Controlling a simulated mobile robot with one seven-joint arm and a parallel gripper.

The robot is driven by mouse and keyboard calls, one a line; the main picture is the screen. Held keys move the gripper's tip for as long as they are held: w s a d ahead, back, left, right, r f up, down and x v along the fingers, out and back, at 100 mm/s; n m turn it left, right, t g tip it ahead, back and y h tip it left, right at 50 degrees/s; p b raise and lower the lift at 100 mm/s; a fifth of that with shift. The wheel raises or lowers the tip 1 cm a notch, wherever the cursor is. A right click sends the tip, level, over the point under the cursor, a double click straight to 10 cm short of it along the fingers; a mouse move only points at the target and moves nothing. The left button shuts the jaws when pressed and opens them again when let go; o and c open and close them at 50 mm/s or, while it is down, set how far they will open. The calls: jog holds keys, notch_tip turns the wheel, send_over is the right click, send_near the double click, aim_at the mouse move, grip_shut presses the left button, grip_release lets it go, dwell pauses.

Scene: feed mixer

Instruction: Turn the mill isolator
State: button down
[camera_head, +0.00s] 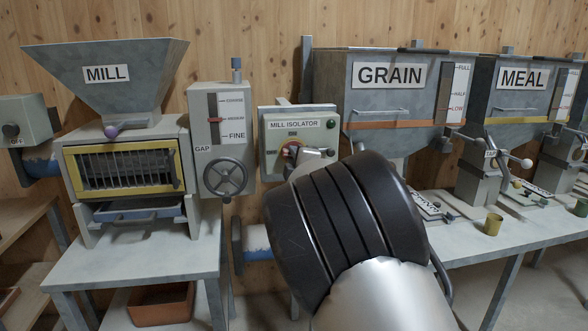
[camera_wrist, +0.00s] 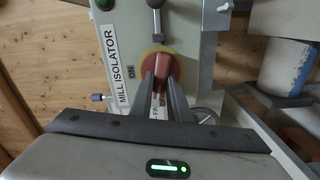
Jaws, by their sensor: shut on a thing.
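The mill isolator (camera_head: 263,145) is a pale box with a "MILL ISOLATOR" label, fixed at the centre of the head view. Its red handle (camera_wrist: 161,66) sits on a yellow disc (camera_wrist: 145,62) in the wrist view, with an "ON" mark beside the disc. My gripper (camera_wrist: 161,88) is shut on the red handle, one dark finger on each side. The handle runs lengthwise between the fingers, across from the "ON" mark, not pointing at it. In the head view my dark wrist hides much of the gripper and the box's lower right.
The mill (camera_head: 107,60) and its gap handwheel (camera_head: 225,177) stand close on the left. The grain hopper (camera_head: 385,103) and meal hopper (camera_head: 520,100) stand on the right above a bench (camera_head: 470,228). A small lever (camera_wrist: 156,20) is beside the handle in the wrist view.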

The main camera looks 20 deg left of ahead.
jog(key=shift+f+n+b, duration=0.1)
jog(key=shift+n+b, duration=0.9)
jog(key=shift+n, duration=0.1)
jog(key=c, duration=1.7)
grip_release()
jog(key=shift+s, duration=0.1)
jog(key=shift+p+v, duration=0.75)
jog(key=shift+v, duration=7.95)
jog(key=shift+a, duration=0.1)
